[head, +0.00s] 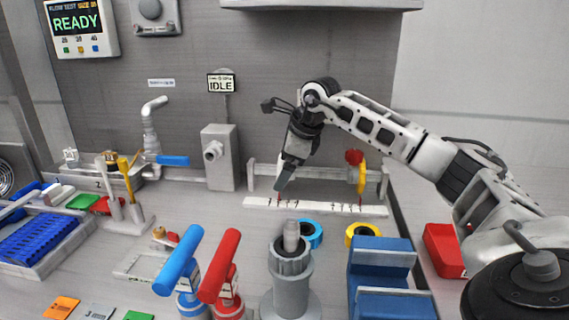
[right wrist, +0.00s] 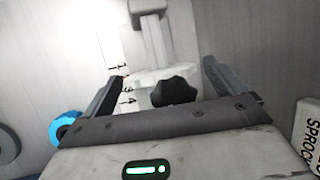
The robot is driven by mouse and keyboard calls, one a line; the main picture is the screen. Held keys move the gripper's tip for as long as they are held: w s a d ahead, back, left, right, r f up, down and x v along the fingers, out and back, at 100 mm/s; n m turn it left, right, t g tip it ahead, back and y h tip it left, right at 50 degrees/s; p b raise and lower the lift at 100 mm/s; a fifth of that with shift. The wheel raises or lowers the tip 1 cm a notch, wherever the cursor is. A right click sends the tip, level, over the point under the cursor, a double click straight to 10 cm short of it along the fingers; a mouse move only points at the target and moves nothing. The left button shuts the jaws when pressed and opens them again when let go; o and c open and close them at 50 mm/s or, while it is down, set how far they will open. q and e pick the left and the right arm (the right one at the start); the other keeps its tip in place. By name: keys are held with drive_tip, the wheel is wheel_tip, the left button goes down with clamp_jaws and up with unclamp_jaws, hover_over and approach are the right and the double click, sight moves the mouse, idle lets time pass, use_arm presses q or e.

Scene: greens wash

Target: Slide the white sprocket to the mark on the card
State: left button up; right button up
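In the right wrist view a white rounded piece (right wrist: 150,76) with a black knob (right wrist: 175,88) lies between the two fingers of my right gripper (right wrist: 163,70); it appears to be the white sprocket. The fingers stand apart with gaps on both sides. In the head view my right gripper (head: 284,184) points down over the left part of a white scale strip (head: 325,208), and the white sprocket cannot be made out there. A card (right wrist: 308,136) reading "SPROCK" is cut off at the wrist view's right edge; its mark cannot be read. My left gripper is not in view.
A grey post (head: 292,268), red and blue handles (head: 222,262) and blue blocks (head: 382,258) stand nearer.

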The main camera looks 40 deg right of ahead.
drive_tip(key=p+v, duration=0.1)
drive_tip(key=v, duration=1.5)
